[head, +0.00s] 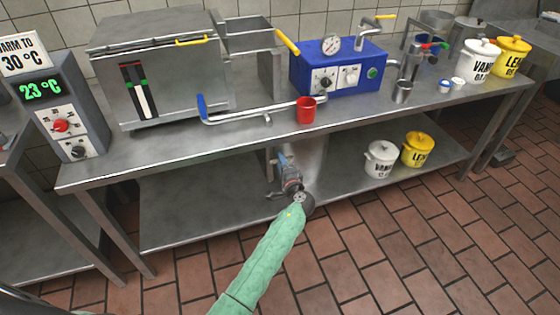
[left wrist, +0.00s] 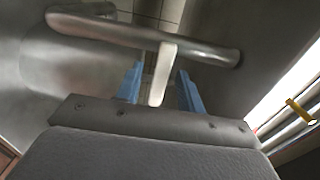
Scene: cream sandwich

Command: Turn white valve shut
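The white valve lever (left wrist: 163,75) hangs from a horizontal metal pipe (left wrist: 200,50) in the left wrist view. The blue fingers of my left gripper (left wrist: 158,90) stand on either side of it, with gaps visible, so the gripper is open around the lever and not closed on it. In the head view my left gripper (head: 284,162) is below the front edge of the steel table (head: 210,139), pointing in towards the space under it. I cannot make out the white lever in the head view. My right gripper is not in view.
A red cup (head: 305,111) stands near the table's front edge, above my left gripper. A pipe with a blue handle (head: 202,107) lies left of it. A white pot (head: 380,160) and a yellow pot (head: 418,150) stand on the lower shelf, whose left part is clear.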

